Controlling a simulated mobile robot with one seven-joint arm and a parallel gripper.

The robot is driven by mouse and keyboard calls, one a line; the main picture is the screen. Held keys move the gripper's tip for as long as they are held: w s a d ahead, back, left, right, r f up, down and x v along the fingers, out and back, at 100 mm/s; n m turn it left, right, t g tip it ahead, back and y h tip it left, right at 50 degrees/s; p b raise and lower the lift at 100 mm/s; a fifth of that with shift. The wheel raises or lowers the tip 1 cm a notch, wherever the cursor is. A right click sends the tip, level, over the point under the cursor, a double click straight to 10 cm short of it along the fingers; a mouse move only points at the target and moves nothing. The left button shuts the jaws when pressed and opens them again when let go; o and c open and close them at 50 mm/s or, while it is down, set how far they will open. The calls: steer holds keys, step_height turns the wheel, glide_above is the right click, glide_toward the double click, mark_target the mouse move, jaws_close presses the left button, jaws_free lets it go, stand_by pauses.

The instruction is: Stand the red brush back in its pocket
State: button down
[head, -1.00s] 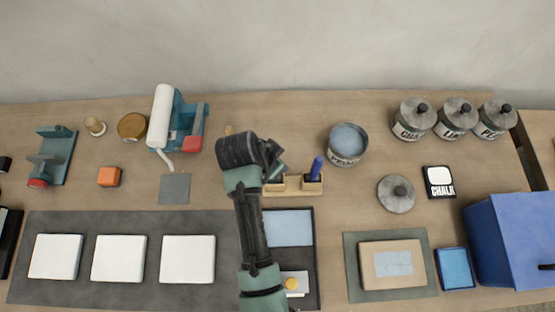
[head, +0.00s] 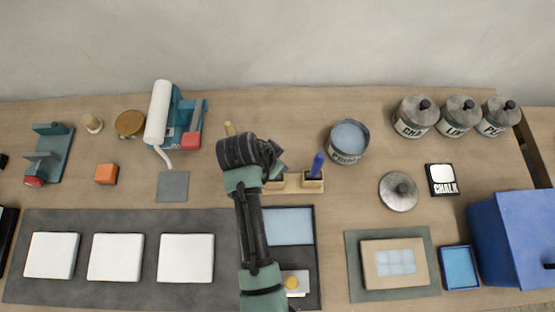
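The wooden pocket holder (head: 313,186) stands right of my wrist, partly hidden by it. A blue-handled brush (head: 317,165) stands upright in its right pocket. The left part of the holder is mostly covered by my arm, so I cannot tell what its pocket holds. I cannot make out the red brush. My gripper points away beneath my dark wrist, above the table near the holder's left end. Its fingertips are hidden, so I cannot tell whether it is open or holds anything.
A paint tin (head: 348,141) and a grey lid (head: 398,191) are right of the holder. A teal roller stand (head: 185,112) is left. A tan peg-like tip (head: 229,128) shows behind my wrist. A shallow dark tray (head: 289,227) lies in front.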

steer(key=shift+f, duration=0.35)
steer(key=shift+c, duration=0.6)
jaws_free()
steer(key=shift+r+p, duration=3.75)
steer(key=shift+r, duration=0.3)
